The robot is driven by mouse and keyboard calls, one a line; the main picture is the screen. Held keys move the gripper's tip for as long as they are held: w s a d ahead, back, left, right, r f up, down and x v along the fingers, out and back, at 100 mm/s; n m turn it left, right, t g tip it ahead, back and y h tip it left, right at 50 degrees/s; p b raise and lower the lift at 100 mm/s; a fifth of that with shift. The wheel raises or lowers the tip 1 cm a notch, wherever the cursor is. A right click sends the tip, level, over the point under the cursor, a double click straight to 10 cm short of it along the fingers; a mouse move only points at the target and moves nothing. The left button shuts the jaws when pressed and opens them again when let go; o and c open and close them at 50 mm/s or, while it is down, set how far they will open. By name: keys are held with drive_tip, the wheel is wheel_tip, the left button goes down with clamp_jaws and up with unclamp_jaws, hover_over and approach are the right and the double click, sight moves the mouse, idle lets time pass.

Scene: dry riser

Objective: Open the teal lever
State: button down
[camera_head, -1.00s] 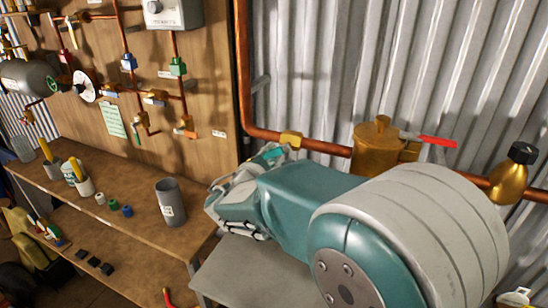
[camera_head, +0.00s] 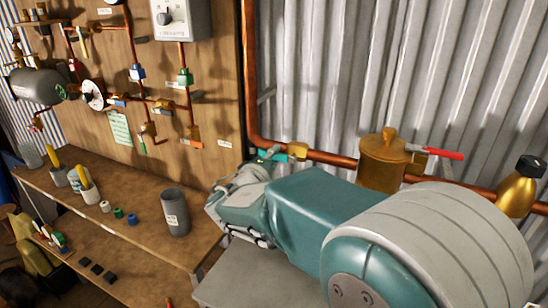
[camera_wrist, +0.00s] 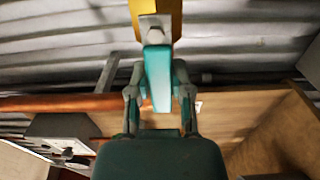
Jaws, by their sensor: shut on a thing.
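The teal lever (camera_head: 271,155) sits on a brass valve (camera_head: 298,151) on the copper pipe along the corrugated wall. In the wrist view the teal lever (camera_wrist: 158,78) is a flat handle fixed to a grey piece on the yellow brass valve body (camera_wrist: 172,18). My gripper (camera_wrist: 158,92) is shut on the lever, with one finger on each side of it. In the head view my gripper (camera_head: 250,180) is at the far end of my arm, just below the lever, and its fingertips are partly hidden.
A brass pot-shaped fitting (camera_head: 383,165) and a red lever (camera_head: 442,153) are to the right on the same copper pipe (camera_head: 335,158). A workbench (camera_head: 110,180) with a grey cup (camera_head: 175,213) is at left, below a wooden board (camera_head: 215,75) with valves.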

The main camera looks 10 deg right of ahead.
drive_tip(key=shift+f, duration=0.1)
drive_tip(key=c, duration=0.5)
unclamp_jaws()
drive_tip(key=shift+d, duration=0.1)
drive_tip(key=v, duration=1.2)
